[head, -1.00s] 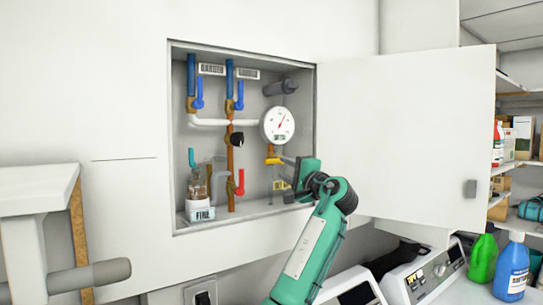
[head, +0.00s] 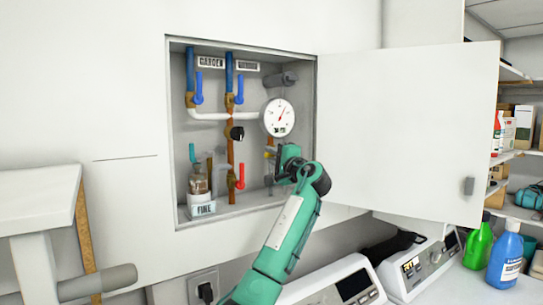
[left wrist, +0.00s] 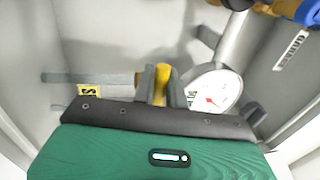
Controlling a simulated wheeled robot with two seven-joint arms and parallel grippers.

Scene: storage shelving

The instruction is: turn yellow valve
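The yellow valve (left wrist: 161,78) shows in the left wrist view as a yellow handle between the two grey fingers of my left gripper (left wrist: 160,86). The fingers sit close on both sides of the handle, with no clear gap. In the head view my left gripper (head: 278,163) is inside the open wall cabinet, below the white gauge (head: 279,117). It hides most of the valve there; only a small yellow bit shows beside it. My right gripper is not in view.
The cabinet also holds blue valves (head: 199,88), a red valve (head: 240,177), a copper pipe (head: 230,155) and a glass bottle (head: 198,182) by a label. The open cabinet door (head: 400,135) stands to the right. Washing machines (head: 335,285) are below, shelves at the right.

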